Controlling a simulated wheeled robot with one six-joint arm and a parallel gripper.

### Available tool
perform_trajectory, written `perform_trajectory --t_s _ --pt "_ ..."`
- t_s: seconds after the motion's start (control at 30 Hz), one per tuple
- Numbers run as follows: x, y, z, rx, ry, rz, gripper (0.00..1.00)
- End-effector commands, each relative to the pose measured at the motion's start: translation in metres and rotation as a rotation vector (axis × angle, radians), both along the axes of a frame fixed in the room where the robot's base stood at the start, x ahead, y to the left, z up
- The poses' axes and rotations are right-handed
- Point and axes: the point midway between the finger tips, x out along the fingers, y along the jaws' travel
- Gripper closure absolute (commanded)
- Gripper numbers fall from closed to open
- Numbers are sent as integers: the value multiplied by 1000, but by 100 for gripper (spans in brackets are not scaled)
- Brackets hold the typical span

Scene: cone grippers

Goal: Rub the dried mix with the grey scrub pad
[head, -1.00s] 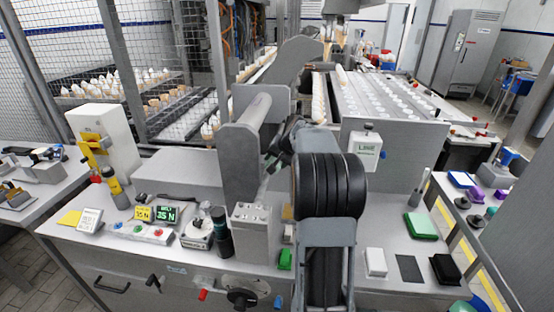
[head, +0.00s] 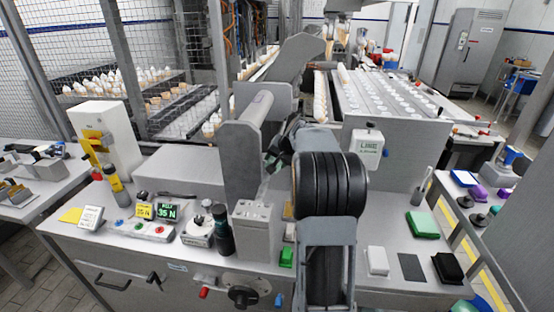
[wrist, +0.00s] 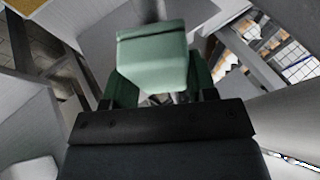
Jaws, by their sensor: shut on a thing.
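In the wrist view my gripper (wrist: 163,97) is shut on a pale grey-green block (wrist: 152,62), which sits between its green fingers. A grey post shows just beyond the block. I cannot tell for sure that the block is the grey scrub pad. In the head view my own arm hides most of the gripper, beside the big grey roller (head: 256,106). A flat dark grey rectangle (head: 411,268) lies on the bench; whether it is a pad or a mark is unclear. I cannot make out the dried mix in either view.
On the bench to the right are a white block (head: 377,261), a black block (head: 447,268) and a green pad (head: 421,224). A grey box (head: 252,228), dark bottle (head: 222,232) and button panel (head: 140,228) stand left of my arm. Cone conveyors run behind.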

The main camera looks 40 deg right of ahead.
Motion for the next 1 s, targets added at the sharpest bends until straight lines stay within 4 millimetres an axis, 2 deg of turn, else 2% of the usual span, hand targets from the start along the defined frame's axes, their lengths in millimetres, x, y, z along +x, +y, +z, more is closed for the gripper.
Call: perform_trajectory --t_s 0.57,1.0 --pt "4 2 -7 1 1 1 70" --pt "28 -22 -4 1 1 1 70"
